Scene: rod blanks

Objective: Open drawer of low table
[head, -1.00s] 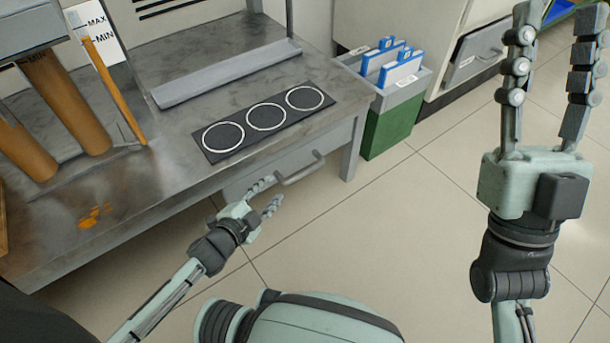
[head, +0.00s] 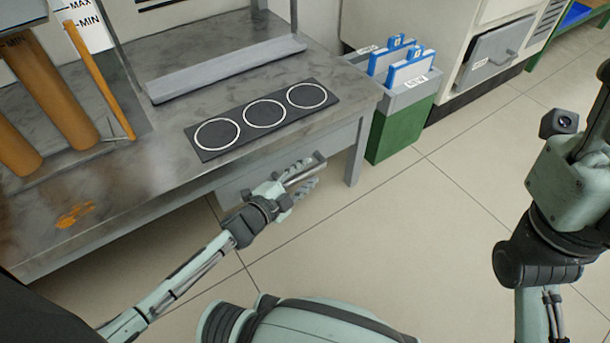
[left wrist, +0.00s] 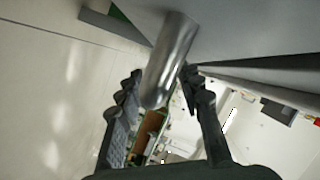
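The low table (head: 150,180) has a grey metal top, and its drawer (head: 232,192) sits under the front edge, looking closed. The drawer's bar handle (head: 306,169) is partly hidden by my left gripper (head: 300,178). In the left wrist view the shiny handle (left wrist: 170,60) lies between the two spread fingers of the left gripper (left wrist: 160,80), with gaps showing beside it. The fingers look open around the bar, not closed on it. My right gripper (head: 590,125) is at the right edge, away from the table, its fingers partly cut off.
A dark plate with three white rings (head: 264,114) lies on the tabletop, with brown cylinders (head: 58,95) at left. A green-and-grey bin (head: 400,128) holding blue-and-white items stands right of the table. The tiled floor in front is clear.

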